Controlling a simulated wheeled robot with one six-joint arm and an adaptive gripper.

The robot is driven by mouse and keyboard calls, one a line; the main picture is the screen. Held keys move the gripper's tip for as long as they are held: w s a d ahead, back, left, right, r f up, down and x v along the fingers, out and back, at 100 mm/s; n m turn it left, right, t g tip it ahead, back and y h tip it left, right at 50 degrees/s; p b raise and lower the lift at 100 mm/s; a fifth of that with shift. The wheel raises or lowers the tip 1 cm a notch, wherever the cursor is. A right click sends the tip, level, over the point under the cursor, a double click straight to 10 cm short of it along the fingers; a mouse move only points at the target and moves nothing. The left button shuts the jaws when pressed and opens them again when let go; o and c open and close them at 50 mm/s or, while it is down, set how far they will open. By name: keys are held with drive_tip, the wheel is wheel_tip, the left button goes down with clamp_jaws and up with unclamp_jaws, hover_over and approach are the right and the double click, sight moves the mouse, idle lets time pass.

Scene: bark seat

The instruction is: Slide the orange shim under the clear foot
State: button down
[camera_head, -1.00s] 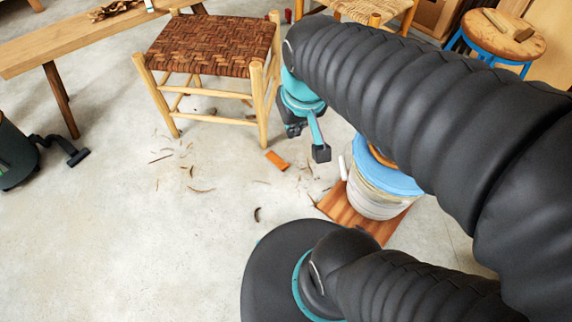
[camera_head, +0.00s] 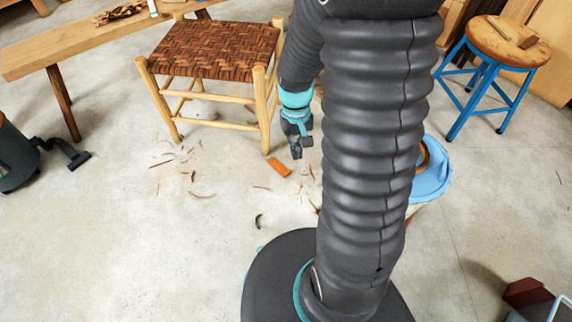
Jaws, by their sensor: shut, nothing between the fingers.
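The orange shim (camera_head: 279,167) lies flat on the concrete floor, angled, just in front of the front right leg of the woven-seat stool (camera_head: 215,49). That leg's foot (camera_head: 266,149) is beside the shim's upper left end. The shim does not visibly lie under it, and I cannot tell whether a gap exists beneath the foot. My gripper (camera_head: 300,149) is shut and empty, pointing down to the right of the leg, above and right of the shim and apart from it. My arm hides the floor farther right.
Bark strips (camera_head: 202,194) litter the floor around the shim. A wooden bench (camera_head: 95,45) stands left, and a blue-legged stool (camera_head: 507,41) at right. The floor at front left is clear.

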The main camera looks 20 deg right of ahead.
drive_tip(key=w+d+f+n+g+b, duration=0.1)
drive_tip(key=w+d+f, duration=0.1)
drive_tip(key=f, duration=1.2)
drive_tip(key=w+d+f+n, duration=0.1)
drive_tip(key=w+d+f, duration=0.1)
drive_tip(key=f, duration=1.1)
drive_tip(key=n+t, duration=0.2)
drive_tip(key=t, duration=0.1)
approach(289, 179)
drive_tip(key=s+r, duration=0.3)
drive_tip(key=s, duration=0.1)
drive_tip(key=f, duration=0.6)
drive_tip(key=d+f+b, duration=0.1)
drive_tip(key=f, duration=0.3)
drive_tip(key=w, duration=0.1)
drive_tip(key=w+a, duration=0.1)
drive_tip(key=w, duration=0.1)
drive_tip(key=shift+r, duration=0.1)
drive_tip(key=shift+w+a, duration=0.1)
drive_tip(key=shift+w, duration=0.3)
